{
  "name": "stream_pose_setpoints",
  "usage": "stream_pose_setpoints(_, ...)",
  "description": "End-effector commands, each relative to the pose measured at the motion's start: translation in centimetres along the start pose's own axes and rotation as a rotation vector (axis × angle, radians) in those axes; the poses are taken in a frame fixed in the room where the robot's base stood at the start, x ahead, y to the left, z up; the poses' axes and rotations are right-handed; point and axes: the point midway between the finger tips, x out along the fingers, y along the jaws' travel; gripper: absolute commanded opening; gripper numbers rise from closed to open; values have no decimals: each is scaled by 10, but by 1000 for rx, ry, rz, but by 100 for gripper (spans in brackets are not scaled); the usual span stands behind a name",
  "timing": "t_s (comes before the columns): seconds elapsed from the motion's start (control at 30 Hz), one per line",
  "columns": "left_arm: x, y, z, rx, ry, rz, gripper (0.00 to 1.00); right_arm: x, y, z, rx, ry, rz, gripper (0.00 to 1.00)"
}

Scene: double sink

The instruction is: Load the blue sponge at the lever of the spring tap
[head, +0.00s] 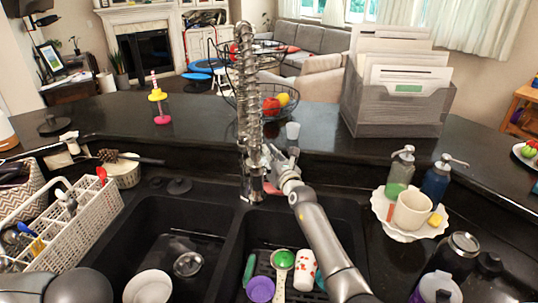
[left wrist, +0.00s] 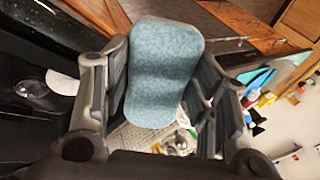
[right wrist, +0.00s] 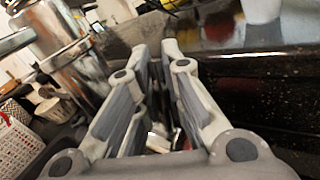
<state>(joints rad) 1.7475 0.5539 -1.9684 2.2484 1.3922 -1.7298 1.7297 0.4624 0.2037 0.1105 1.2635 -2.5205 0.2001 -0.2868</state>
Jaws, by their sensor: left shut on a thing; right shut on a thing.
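The blue sponge (left wrist: 165,65), grey-blue and waisted, is held between the fingers of my left gripper (left wrist: 163,75) in the left wrist view. In the head view only part of my left arm shows at the lower left, and the sponge is out of sight. The spring tap (head: 250,110) stands upright behind the double sink; its metal body (right wrist: 82,75) is left of my right gripper in the right wrist view. My right gripper (head: 279,168) is closed at the tap's lever, on the right of the tap body. Its fingers (right wrist: 156,52) mostly hide the lever.
The left basin holds a white bowl (head: 148,287); the right basin holds a green-topped brush (head: 283,260), a purple cup (head: 260,289) and a patterned cup (head: 305,268). A white rack (head: 75,230) stands left. Soap bottles and a mug (head: 412,211) stand right. A fruit basket is behind the tap.

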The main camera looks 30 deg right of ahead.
Motion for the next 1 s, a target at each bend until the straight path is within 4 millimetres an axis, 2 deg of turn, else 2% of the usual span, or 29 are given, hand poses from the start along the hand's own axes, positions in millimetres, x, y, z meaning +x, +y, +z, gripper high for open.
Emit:
stream_pose_setpoints(0.27,2,1,0,0,0,0,34,0,0,-2,-2,-4,1,0)
stream_pose_setpoints(0.8,57,29,11,0,0,0,34,-12,6,-4,-117,-182,36,0)
stream_pose_setpoints(1.0,65,33,13,0,0,0,34,-14,9,-1,-140,-217,42,0)
